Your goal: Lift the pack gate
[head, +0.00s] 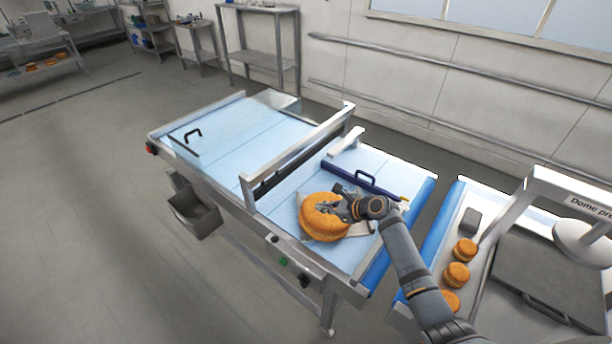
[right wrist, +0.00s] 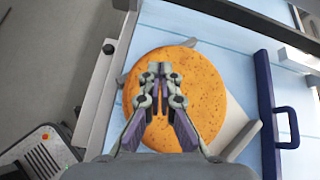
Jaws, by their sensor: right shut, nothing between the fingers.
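A blue bar with a blue handle (head: 362,181) lies across the near part of the pale blue belt; its handle also shows at the right of the right wrist view (right wrist: 291,127). A clear panel with a black handle (head: 193,133) is at the far left of the belt. I cannot tell which one is the pack gate. My right gripper (head: 337,201) is shut and empty, above a big orange-brown round (head: 322,224). In the right wrist view its fingers (right wrist: 160,85) cover the round's middle, left of the blue handle. My left gripper is not in view.
The round rests on a grey plate (head: 361,229). A metal crossbar (head: 300,146) spans the belt behind it. Several small filled rounds (head: 458,273) stand on the right bench beside a dome press (head: 580,243).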

